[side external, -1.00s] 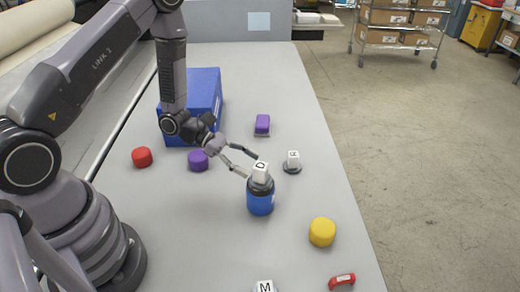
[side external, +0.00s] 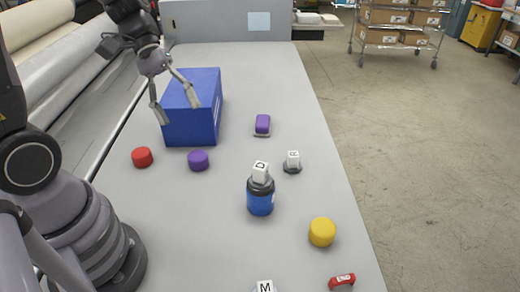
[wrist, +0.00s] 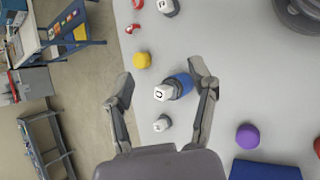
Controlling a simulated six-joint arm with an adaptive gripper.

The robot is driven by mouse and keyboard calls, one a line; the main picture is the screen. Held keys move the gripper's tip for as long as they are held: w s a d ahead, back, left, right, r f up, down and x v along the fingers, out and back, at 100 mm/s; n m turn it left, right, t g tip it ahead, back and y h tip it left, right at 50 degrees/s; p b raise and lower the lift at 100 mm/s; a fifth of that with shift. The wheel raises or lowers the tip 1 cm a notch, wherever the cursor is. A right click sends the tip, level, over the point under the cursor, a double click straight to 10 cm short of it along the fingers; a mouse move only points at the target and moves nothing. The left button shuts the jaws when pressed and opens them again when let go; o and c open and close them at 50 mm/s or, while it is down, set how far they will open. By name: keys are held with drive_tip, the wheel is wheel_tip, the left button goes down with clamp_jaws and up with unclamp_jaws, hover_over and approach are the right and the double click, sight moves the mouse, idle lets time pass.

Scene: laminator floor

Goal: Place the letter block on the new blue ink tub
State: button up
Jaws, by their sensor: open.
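A white letter block (side external: 260,172) marked D sits on the dark lid of the blue ink tub (side external: 260,199). In the wrist view the block (wrist: 162,93) and the blue tub (wrist: 183,84) show between the fingers, farther below. Another white letter block (side external: 293,158) sits on a dark round base just behind and right of the tub. A third block (side external: 265,286), marked M, is cut off at the bottom edge. My gripper (side external: 178,112) is open and empty, raised in front of the blue box, well away from the blocks. It also shows open in the wrist view (wrist: 158,85).
A blue box (side external: 201,118) stands at the table's left. Red (side external: 142,157), purple (side external: 198,160) and yellow (side external: 322,232) round pieces stand on the table. A purple block (side external: 262,124) and a small red item (side external: 342,281) lie toward the right edge. The far table is clear.

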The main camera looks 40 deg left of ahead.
drive_tip(key=s+a+r+m+t+y, duration=0.6)
drive_tip(key=s+r+m+y, duration=0.2)
drive_tip(key=r, duration=0.1)
drive_tip(key=shift+s+a+r, duration=0.3)
drive_tip(key=shift+a+r, duration=0.05)
drive_tip(key=shift+r, duration=0.05)
